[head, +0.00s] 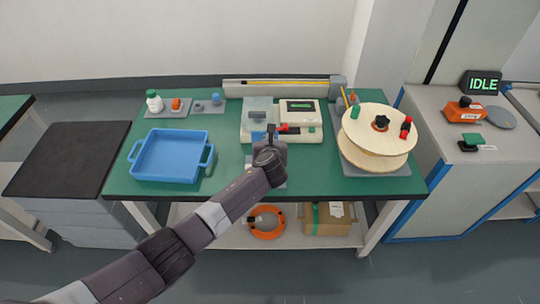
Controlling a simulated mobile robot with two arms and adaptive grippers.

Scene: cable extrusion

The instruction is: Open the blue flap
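The blue flap (257,136) shows as a small blue patch at the front of the pale grey machine (254,108), in the middle of the green table. It is partly hidden by my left gripper, so I cannot tell whether it is open or shut. My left gripper (271,132) reaches in from the lower left and points away from me at the machine's front, just right of the blue patch. Its fingers are small and dark, and I cannot tell their opening or whether they touch the flap. My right gripper is not in view.
A blue tray (135,156) stands on the left of the table (222,180). A wooden cable spool (372,138) stands on the right. Bare table lies between tray and machine.

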